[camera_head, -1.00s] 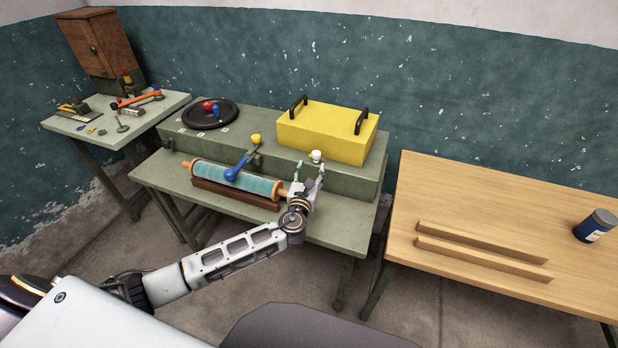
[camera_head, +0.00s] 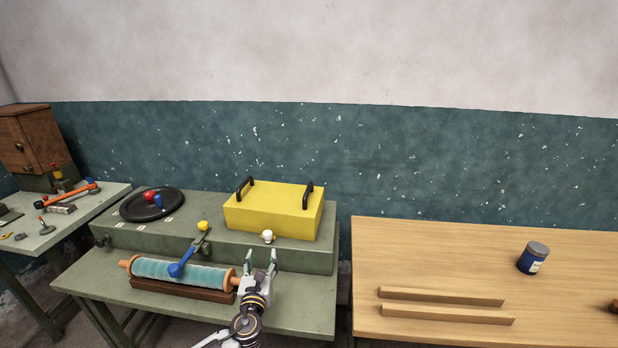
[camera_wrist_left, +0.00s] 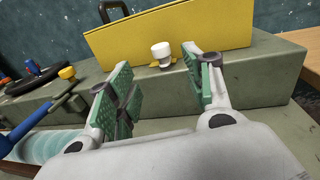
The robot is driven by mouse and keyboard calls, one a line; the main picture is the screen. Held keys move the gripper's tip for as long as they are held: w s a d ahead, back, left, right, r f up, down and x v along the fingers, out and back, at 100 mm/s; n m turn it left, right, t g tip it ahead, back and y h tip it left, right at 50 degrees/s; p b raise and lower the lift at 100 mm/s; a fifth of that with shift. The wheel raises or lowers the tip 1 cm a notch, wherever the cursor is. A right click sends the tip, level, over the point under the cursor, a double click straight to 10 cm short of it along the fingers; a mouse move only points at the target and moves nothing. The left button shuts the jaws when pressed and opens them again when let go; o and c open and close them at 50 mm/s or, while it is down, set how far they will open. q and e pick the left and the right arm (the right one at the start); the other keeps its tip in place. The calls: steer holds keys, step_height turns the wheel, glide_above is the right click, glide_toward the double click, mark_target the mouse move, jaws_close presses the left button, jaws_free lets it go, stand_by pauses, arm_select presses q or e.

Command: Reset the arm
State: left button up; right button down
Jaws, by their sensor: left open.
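My left gripper (camera_head: 261,262) is open and empty in the head view, in front of the green bench. Its two fingers point toward a small white knob (camera_head: 267,236) at the foot of the yellow box (camera_head: 272,212). In the left wrist view the white knob (camera_wrist_left: 161,52) shows between and beyond the open fingers (camera_wrist_left: 160,82), apart from them. The yellow box has two black handles and stands on the green bench's raised part (camera_head: 150,236). My right gripper is in neither view.
A teal roller (camera_head: 165,270) with orange ends rests on a brown cradle left of my gripper, with a blue lever (camera_head: 183,262) over it. A wooden table (camera_head: 430,254) at right holds two wooden rails (camera_head: 440,295) and a blue jar (camera_head: 532,258). A tool table (camera_head: 50,235) stands at left.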

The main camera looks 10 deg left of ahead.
arm_select(q)
steer(key=s+a+f+n+g+h, duration=0.1)
steer(key=s+f+n+g, duration=0.3)
steer(key=s+n, duration=0.65)
steer(key=s+f+n+g, duration=0.3)
steer(key=s+n+g, duration=0.3)
steer(key=s+n, duration=0.45)
steer(key=s+a+f+n+g+h, duration=0.1)
steer(key=s+f+n+g, duration=0.25)
steer(key=s+n, duration=0.7)
step_height(320, 180, down, 33)
steer(key=a+g, duration=0.2)
steer(key=s+a+f, duration=0.3)
steer(key=s+f, duration=0.6)
steer(key=s, duration=0.2)
steer(key=s+a+f+g, duration=0.1)
steer(key=s+a+f, duration=0.2)
steer(key=s+f, duration=0.7)
steer(key=shift+s+a+y, duration=0.35)
steer(key=shift+y, duration=0.05)
